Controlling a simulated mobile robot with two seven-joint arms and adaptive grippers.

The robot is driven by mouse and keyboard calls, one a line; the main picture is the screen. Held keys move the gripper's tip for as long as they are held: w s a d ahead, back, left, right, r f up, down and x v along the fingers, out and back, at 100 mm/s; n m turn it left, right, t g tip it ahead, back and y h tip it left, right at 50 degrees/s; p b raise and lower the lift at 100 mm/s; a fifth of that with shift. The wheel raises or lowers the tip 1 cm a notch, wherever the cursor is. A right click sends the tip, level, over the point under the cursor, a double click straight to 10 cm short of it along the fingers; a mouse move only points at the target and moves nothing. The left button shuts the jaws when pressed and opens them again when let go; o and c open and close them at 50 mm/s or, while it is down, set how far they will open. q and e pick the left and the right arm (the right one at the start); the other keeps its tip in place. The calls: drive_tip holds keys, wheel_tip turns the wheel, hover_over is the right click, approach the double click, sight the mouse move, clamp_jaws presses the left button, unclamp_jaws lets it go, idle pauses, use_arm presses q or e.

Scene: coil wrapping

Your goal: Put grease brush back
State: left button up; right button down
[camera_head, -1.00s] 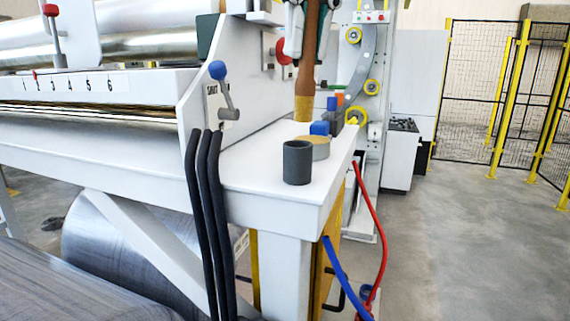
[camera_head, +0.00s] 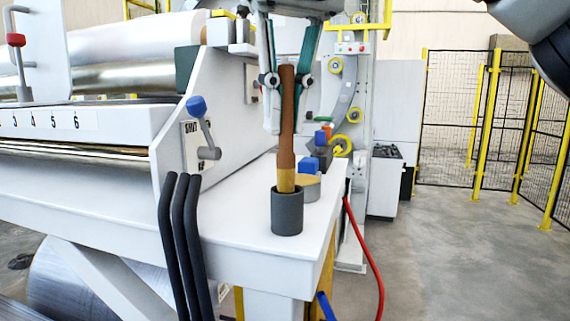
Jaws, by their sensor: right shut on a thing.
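The grease brush has a brown handle (camera_head: 287,110) and yellow bristles (camera_head: 286,180) at its lower end. It stands nearly upright, bristles down. My right gripper (camera_head: 286,122) comes from above and is shut on the handle. The dark grey cup (camera_head: 286,215) stands on the white ledge near its front corner. The bristle end is at the cup's mouth and its lowest part seems to be just inside the rim; how deep cannot be told. My left gripper is not in view.
A low tan-topped round tin (camera_head: 307,188) and a blue block (camera_head: 309,166) sit close behind the cup on the white ledge (camera_head: 235,215). A blue-knobbed lever (camera_head: 200,115) and black hoses (camera_head: 180,240) are at left. A red hose (camera_head: 368,255) hangs at right.

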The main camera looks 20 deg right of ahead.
sight(284, 151)
drive_tip(key=shift+f, duration=0.8)
wheel_tip(284, 151, down, 3)
drive_tip(key=shift+f, duration=0.3)
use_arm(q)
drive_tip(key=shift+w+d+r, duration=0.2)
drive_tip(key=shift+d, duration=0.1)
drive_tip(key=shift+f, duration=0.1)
use_arm(e)
drive_tip(key=shift+s, duration=0.1)
drive_tip(key=c, duration=2)
unclamp_jaws()
drive_tip(key=shift+c, duration=0.2)
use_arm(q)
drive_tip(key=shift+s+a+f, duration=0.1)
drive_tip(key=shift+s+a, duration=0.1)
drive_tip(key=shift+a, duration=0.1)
use_arm(e)
drive_tip(key=shift+f, duration=0.15)
